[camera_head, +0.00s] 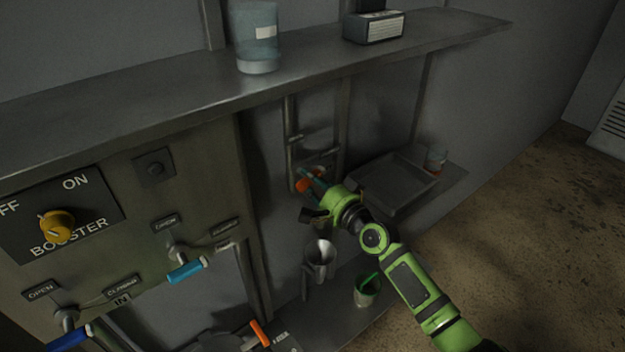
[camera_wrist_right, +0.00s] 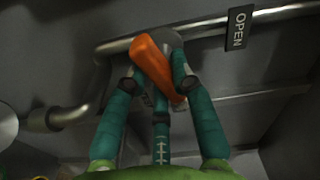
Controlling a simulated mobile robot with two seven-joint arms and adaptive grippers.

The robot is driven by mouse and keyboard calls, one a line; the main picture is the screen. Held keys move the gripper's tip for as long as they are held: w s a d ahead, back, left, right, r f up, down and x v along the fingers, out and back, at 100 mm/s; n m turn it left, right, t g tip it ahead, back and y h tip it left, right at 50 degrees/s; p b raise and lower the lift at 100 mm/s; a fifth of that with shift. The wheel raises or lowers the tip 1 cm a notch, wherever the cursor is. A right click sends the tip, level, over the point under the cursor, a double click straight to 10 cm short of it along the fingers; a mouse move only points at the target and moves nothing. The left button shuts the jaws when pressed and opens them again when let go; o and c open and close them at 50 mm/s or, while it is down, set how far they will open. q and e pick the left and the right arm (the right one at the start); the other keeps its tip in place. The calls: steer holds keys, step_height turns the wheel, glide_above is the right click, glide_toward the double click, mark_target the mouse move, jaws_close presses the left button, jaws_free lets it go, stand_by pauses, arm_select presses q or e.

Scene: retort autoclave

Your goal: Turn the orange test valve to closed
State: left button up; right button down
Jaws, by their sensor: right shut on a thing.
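The orange valve handle (camera_head: 303,185) is on thin pipework against the back wall, beyond the control panel. In the wrist view the orange handle (camera_wrist_right: 152,62) lies slanted across a metal pipe (camera_wrist_right: 270,15), with an OPEN label (camera_wrist_right: 237,28) on the pipe to its right. My right gripper (camera_head: 316,181) reaches it from the right. In the wrist view the teal fingers of the right gripper (camera_wrist_right: 158,80) are closed around the handle, on both its sides. No CLOSED label for this valve can be made out. My left gripper is not in view.
A funnel-like metal cup (camera_head: 320,255) and a green cup (camera_head: 367,290) are below my gripper. A metal tray (camera_head: 395,187) is to its right. A shelf (camera_head: 150,85) runs above. Cyan (camera_head: 187,271) and blue (camera_head: 70,338) valve handles are at left, another orange handle (camera_head: 260,333) lower.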

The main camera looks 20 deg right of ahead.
steer(key=m, duration=0.3)
steer(key=shift+a+m, duration=0.1)
steer(key=shift+m, duration=0.2)
stand_by(0.5)
steer(key=c, duration=1)
jaws_free()
steer(key=shift+c, duration=0.2)
steer(key=v, duration=1.2)
